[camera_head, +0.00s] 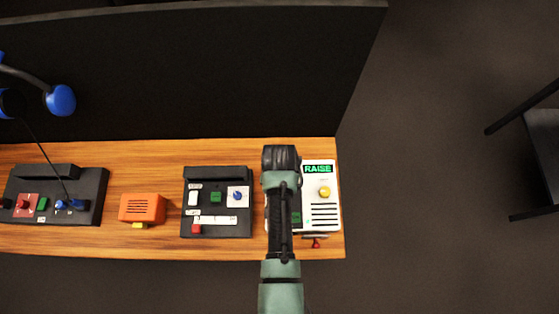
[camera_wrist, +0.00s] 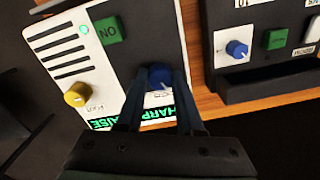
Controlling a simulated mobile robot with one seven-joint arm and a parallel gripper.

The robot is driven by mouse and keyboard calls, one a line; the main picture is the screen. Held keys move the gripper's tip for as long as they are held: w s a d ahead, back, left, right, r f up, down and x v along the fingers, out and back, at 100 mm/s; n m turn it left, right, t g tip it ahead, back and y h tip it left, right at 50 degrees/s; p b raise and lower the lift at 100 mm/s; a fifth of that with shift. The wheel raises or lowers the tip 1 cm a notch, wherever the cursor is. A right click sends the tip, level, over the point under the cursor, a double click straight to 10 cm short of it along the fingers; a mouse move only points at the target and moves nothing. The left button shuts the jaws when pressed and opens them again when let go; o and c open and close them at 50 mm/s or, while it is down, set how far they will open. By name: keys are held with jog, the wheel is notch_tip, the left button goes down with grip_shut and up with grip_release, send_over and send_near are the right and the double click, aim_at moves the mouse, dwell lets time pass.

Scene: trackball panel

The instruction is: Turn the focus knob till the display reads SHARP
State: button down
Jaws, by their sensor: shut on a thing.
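The white panel (camera_head: 322,193) stands at the right end of the wooden bench; it also shows upside down in the wrist view (camera_wrist: 97,75). A blue knob (camera_wrist: 160,75) sits on it, with a small label too hard to read. My gripper (camera_wrist: 159,82) is shut on this knob, one finger on each side. The green display (camera_wrist: 105,123) is partly covered by my gripper; letters of SHARP show near the blue knob, and of RAISE on the yellow side. In the head view the display (camera_head: 318,169) shows RAISE; my arm hides its left part and the blue knob.
A yellow knob (camera_head: 325,191) and a green button (camera_wrist: 110,30) are on the same panel. A dark panel (camera_head: 218,222) with a blue dial stands close to its left. An orange box (camera_head: 142,208) is farther left. A black partition (camera_head: 200,75) stands behind the bench.

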jog(key=shift+n, duration=0.7)
jog(key=c, duration=0.5)
grip_release()
jog(key=shift+c, duration=0.2)
jog(key=shift+r, duration=0.1)
notch_tip(320, 180, up, 13)
jog(key=b, duration=0.1)
